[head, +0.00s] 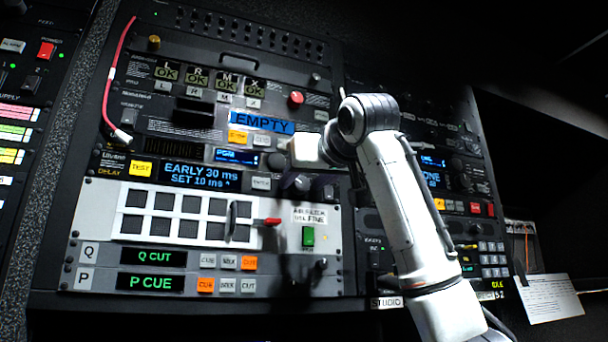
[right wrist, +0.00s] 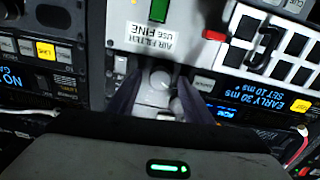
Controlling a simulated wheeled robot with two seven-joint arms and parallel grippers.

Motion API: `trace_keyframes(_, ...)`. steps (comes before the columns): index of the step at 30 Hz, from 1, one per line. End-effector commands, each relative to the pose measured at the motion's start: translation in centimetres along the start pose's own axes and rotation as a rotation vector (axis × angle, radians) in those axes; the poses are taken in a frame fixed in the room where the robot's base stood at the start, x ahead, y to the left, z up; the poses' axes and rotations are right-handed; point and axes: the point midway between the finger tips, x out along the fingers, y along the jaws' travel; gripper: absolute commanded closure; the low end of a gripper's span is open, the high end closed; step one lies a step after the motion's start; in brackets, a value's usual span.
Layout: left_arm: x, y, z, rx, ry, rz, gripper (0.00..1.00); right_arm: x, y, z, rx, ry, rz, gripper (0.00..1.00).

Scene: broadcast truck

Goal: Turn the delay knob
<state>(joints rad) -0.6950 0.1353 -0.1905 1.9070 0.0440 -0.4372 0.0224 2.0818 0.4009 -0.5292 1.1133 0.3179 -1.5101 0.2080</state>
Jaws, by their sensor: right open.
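The delay unit has a blue-lit display (head: 200,176) reading "EARLY 30 ms SET 10 ms", with a yellow TEST button (head: 140,168) at its left. The delay knob (right wrist: 160,79) is a round grey knob, seen in the right wrist view just below the "USE FINE" label. My right gripper (head: 304,184) is at the panel right of the display. In the right wrist view its two dark fingers (right wrist: 163,88) are open, one on each side of the knob. I cannot tell whether they touch it. In the head view my fingers and wrist largely hide the knob. My left gripper is not in view.
Below the knob are a white label (head: 310,216), a green switch (head: 308,236) and a red-tipped lever (head: 272,222). A red cable (head: 112,85) hangs at the upper left. A white paper (head: 549,298) lies at the right.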

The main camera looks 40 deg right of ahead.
Motion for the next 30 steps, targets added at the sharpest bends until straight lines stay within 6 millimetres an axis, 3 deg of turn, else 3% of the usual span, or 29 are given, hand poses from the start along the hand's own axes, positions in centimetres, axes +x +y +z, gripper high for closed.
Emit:
trace_keyframes(9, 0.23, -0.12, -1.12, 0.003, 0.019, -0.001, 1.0, 0.43, 0.0, 0.08, 0.0, 0.0, 0.0, 0.54)
trace_keyframes(17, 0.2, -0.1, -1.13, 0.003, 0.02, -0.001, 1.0, 0.39, -0.01, 0.06, 0.0, 0.0, 0.0, 0.95)
trace_keyframes(30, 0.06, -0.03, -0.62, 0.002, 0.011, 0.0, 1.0, 0.4, -0.05, 0.08, 0.101, -0.004, -0.001, 0.95)
